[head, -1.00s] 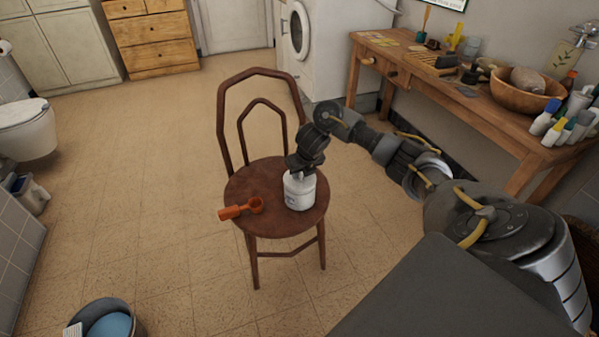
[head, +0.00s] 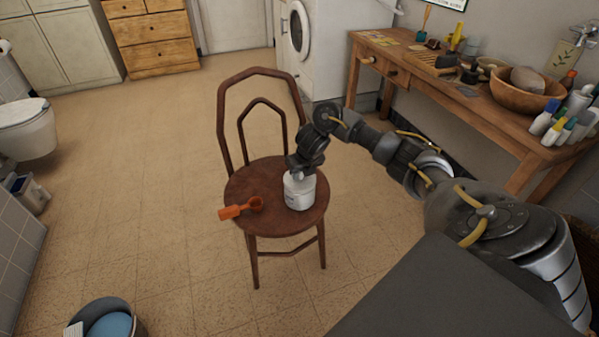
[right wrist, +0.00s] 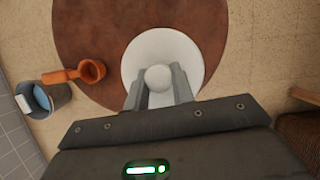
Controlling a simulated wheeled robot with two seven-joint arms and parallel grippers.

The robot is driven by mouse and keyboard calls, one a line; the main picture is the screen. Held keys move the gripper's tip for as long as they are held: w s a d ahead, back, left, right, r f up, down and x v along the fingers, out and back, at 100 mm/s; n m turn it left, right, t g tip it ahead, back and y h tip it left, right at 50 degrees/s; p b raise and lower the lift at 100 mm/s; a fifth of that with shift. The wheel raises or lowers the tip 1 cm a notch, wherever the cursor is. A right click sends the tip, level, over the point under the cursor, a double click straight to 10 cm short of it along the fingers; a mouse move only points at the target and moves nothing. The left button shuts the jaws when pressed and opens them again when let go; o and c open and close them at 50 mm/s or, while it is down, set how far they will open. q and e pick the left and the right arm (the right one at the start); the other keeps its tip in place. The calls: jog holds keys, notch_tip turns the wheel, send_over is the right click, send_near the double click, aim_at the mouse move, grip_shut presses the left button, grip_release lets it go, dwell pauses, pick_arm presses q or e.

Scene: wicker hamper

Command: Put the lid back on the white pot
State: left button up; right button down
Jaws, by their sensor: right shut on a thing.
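The white pot (head: 299,195) stands upright on the round brown seat of a wooden chair. Its white lid (right wrist: 143,60) shows from above in the right wrist view as a pale disc with a round knob (right wrist: 158,79). The lid lies over the pot's mouth, and the pot is hidden beneath it there. I cannot tell whether it is fully seated or slightly above the rim. My right gripper (right wrist: 159,88) is shut on the lid's knob, one finger on each side. In the head view the right gripper (head: 299,174) is directly above the pot. My left gripper is not in view.
An orange scoop (head: 240,208) lies on the chair seat (head: 272,225), left of the pot. The chair back (head: 222,125) rises behind. A bucket (head: 108,318) stands on the floor at lower left. A cluttered wooden table (head: 440,85) is at right. Floor around the chair is clear.

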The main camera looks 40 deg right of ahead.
dwell(0.7)
jog(key=shift+f, duration=0.1)
jog(key=c, duration=0.6)
grip_release()
